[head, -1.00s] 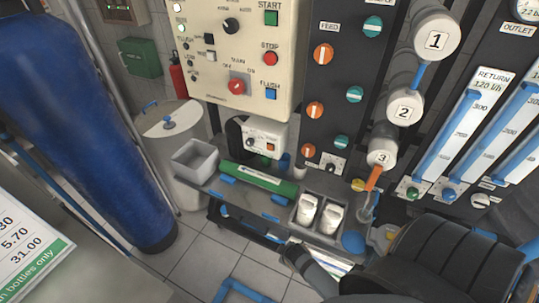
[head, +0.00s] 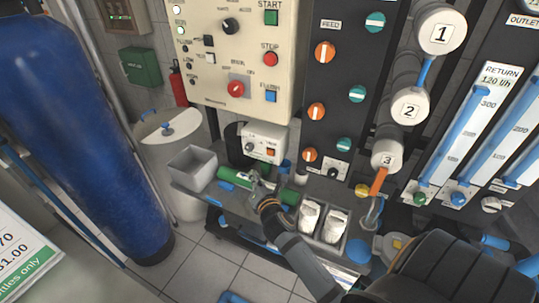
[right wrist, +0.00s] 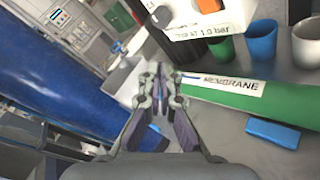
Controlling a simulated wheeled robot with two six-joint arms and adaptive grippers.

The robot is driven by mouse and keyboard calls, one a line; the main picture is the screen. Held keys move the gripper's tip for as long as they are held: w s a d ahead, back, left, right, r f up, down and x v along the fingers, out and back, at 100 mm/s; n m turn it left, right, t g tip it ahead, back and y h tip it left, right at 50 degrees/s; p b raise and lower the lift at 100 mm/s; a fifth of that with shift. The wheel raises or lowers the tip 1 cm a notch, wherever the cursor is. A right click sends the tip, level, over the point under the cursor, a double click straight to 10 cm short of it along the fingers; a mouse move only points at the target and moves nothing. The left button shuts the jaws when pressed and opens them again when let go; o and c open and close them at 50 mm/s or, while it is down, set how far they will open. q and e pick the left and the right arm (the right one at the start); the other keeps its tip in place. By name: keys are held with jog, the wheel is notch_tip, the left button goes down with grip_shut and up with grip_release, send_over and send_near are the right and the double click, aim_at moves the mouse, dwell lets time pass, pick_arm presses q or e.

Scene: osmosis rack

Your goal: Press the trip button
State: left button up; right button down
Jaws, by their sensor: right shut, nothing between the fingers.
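A small white box (head: 263,142) with a dark knob and an orange button (head: 271,152) stands on the bench below the big control panel. The orange button also shows at the top edge of that view (right wrist: 209,5). My right gripper (head: 253,178) is shut and empty, in front of the box and over the green membrane tube (head: 289,195). In the right wrist view its fingertips (right wrist: 157,70) are left of the button, apart from it. My left gripper is out of view.
The cream panel (head: 222,62) above has a green start button, a red stop button (head: 270,59) and a blue flush button. A grey bin (head: 192,167) stands left of the tube.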

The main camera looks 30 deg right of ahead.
aim_at(270, 153)
dwell(0.3)
jog(key=w+d+b, duration=0.1)
jog(key=w+d, duration=0.3)
jog(key=d, duration=0.3)
jog(key=shift+w+d, duration=0.25)
jog(key=shift+d, duration=0.05)
dwell(1.3)
jog(key=shift+w+d, duration=0.2)
jog(key=shift+d, duration=0.2)
